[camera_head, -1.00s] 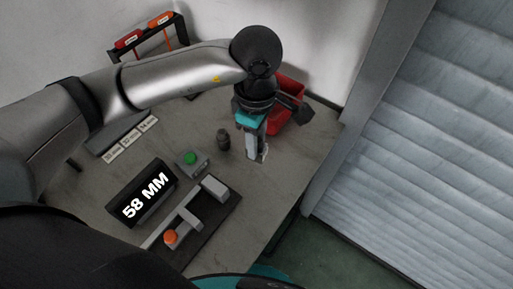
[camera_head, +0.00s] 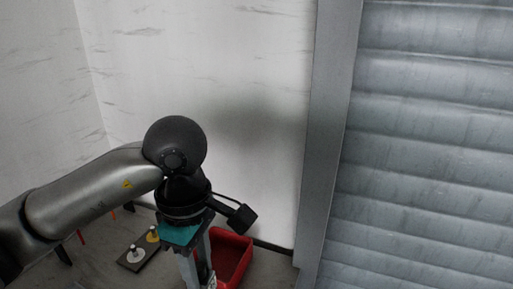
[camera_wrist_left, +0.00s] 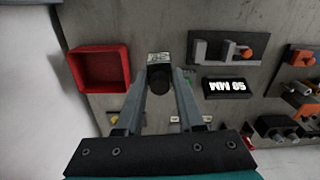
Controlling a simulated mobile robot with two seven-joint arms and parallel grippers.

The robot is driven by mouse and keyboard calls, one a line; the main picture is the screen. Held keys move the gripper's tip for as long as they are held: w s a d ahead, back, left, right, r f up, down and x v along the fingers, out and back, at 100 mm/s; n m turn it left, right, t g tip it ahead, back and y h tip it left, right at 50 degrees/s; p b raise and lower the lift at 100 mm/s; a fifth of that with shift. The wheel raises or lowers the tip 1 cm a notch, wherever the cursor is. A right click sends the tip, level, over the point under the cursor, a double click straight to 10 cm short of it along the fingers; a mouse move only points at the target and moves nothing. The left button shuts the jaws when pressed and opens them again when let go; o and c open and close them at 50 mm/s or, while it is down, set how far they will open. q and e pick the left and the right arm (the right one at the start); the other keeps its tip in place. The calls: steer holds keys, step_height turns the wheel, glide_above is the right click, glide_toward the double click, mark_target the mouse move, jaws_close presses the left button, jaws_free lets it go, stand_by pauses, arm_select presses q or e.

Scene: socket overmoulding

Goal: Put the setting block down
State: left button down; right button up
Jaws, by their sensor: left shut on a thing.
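My left gripper (camera_wrist_left: 158,66) is shut on the setting block (camera_wrist_left: 159,57), a small pale block with dark markings at the fingertips in the wrist view. In the head view the left gripper (camera_head: 198,278) points down at the bottom of the picture, beside the red bin. Its fingertips and the block are cut off or hidden there. I cannot tell whether the block touches the table. A dark round part (camera_wrist_left: 160,82) shows between the fingers in the wrist view. My right gripper is not in view.
The red bin (camera_wrist_left: 100,68) is left of the fingers in the wrist view. A display (camera_wrist_left: 226,87) and a fixture with an orange knob (camera_wrist_left: 225,50) are to the right. A small dark board with pegs (camera_head: 137,256) lies at the back. Grey tabletop (camera_wrist_left: 200,20) is bare nearby.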

arm_select(q)
steer(key=m, duration=0.1)
steer(key=a+m, duration=0.1)
steer(key=m, duration=0.2)
steer(key=shift+a+f, duration=0.25)
steer(key=shift+f, duration=0.1)
steer(key=a+m, duration=0.1)
steer(key=m, duration=0.2)
steer(key=a+f+m, duration=0.1)
steer(key=m, duration=0.3)
steer(key=a+m, duration=0.1)
steer(key=m, duration=0.3)
steer(key=shift+s+a+f, duration=0.2)
steer(key=shift+a+f, duration=0.1)
steer(key=shift+f, duration=0.05)
steer(key=shift+a, duration=0.1)
